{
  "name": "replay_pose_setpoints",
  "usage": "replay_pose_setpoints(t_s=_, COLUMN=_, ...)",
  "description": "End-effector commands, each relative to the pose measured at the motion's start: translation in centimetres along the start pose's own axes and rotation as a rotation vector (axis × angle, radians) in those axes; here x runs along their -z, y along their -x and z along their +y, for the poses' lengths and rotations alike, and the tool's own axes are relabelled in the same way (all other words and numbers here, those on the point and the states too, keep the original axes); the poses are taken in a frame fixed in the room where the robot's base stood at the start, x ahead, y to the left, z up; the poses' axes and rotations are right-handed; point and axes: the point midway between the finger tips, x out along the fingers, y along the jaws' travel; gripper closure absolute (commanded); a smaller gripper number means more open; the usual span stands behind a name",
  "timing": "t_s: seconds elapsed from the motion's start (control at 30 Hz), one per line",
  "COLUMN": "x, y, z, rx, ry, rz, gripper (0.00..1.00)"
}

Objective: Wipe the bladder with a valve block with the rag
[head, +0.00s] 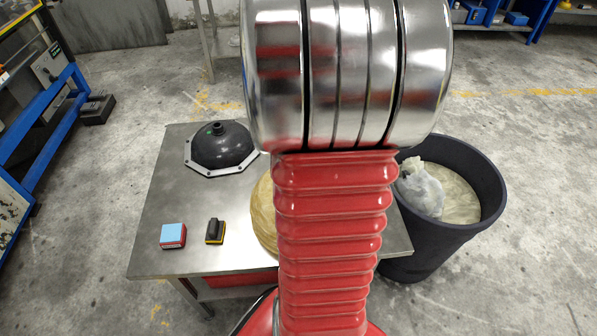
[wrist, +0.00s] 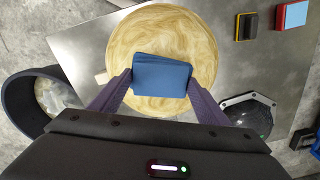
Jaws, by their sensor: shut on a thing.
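My gripper (wrist: 160,88) is shut on a folded blue rag (wrist: 161,74), which lies between its two purple fingers. The rag is over a round, yellowish, streaked disc (wrist: 190,30); whether it touches I cannot tell. The disc has a small pale tab at its left edge in the wrist view. In the head view my arm hides most of the disc (head: 263,218) and all of my gripper. A black dome (head: 221,148) with a pale bolted flange and a green-marked knob on top sits at the table's back left. It shows partly at the right in the wrist view (wrist: 250,115).
The metal table (head: 170,200) also carries a blue-and-red block (head: 173,235) and a black-and-yellow brush-like tool (head: 215,231) at its front left. A dark bin (head: 430,248) with a clear plastic bag stands against the table's right side. Bare tabletop lies between the dome and the small tools.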

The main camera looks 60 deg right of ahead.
Motion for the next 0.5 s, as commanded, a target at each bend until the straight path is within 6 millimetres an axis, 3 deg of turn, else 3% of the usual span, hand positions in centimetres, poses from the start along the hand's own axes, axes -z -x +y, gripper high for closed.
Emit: replay_pose_setpoints(t_s=0.5, x=0.01, y=-0.32, z=0.00, rx=0.000, ry=0.000, rz=0.000, gripper=0.55)
